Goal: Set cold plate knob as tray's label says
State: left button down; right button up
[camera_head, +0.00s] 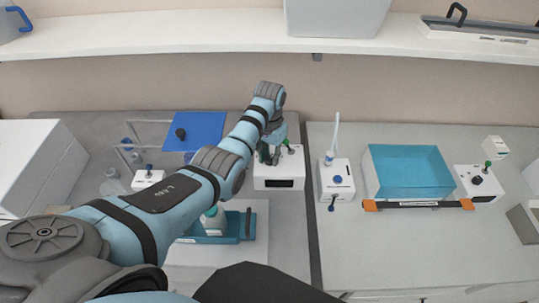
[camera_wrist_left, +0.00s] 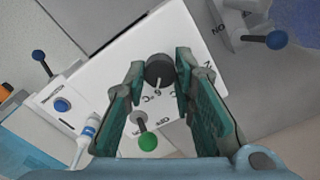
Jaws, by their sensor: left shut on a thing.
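A white box (camera_head: 279,183) with a dark knob and a green-tipped lever stands at the back of the left bench, where my left gripper (camera_head: 268,157) reaches down to its top. In the left wrist view, the fingers of the left gripper (camera_wrist_left: 160,80) are closed on the dark round knob (camera_wrist_left: 159,69), one on each side. A pale pointer mark and "°C" markings show beside the knob; the full scale is not readable. The green-tipped lever (camera_wrist_left: 148,142) sits nearby. A teal tray (camera_head: 244,228) holding a bottle is partly behind my left arm; its label is not legible. My right gripper is not in view.
Right of the white box stand a small white device (camera_head: 337,182) with blue knobs, a clear teal bath (camera_head: 408,170) and another knobbed box (camera_head: 481,187). A shelf (camera_head: 190,36) runs above. The right bench's front is clear.

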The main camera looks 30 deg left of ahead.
aim_at(269, 158)
pick_arm(q)
jog(key=shift+s+f, duration=0.15)
jog(key=shift+f, duration=0.05)
jog(key=c, duration=1.3)
grip_release()
jog(key=shift+c, duration=0.2)
jog(key=shift+r, duration=0.1)
jog(key=shift+r, duration=0.4)
notch_tip(269, 158, up, 7)
jog(key=shift+f, duration=0.15)
